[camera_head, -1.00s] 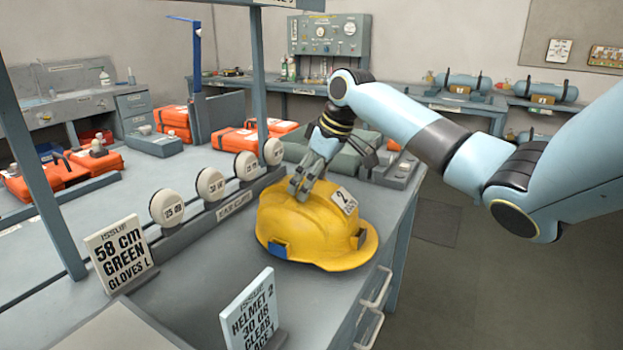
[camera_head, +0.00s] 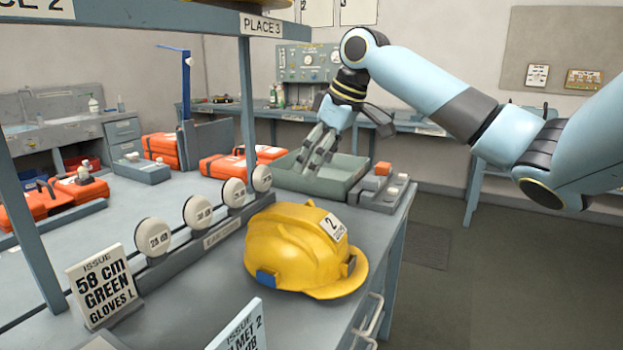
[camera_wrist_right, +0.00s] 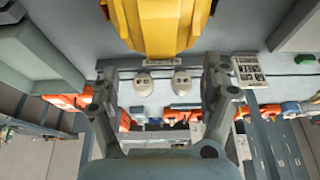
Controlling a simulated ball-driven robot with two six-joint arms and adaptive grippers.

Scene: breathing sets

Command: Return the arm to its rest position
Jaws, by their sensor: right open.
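My right gripper (camera_head: 318,148) is open and empty in the head view. It hangs in the air above and behind the yellow helmet (camera_head: 297,246), in front of a grey-green tray (camera_head: 345,163). The helmet rests on the grey bench and bears a white tag with a 2. In the right wrist view the two fingers of the gripper (camera_wrist_right: 160,85) stand wide apart with nothing between them. The helmet also shows at the top of that view (camera_wrist_right: 160,28), apart from the fingers. My left gripper is not in view.
A row of round white discs (camera_head: 198,211) stands in a rack left of the helmet. Issue cards (camera_head: 103,285) stand at the front. A shelf post (camera_head: 246,105) rises left of my gripper. Orange cases (camera_head: 224,165) lie further back. Floor on the right is clear.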

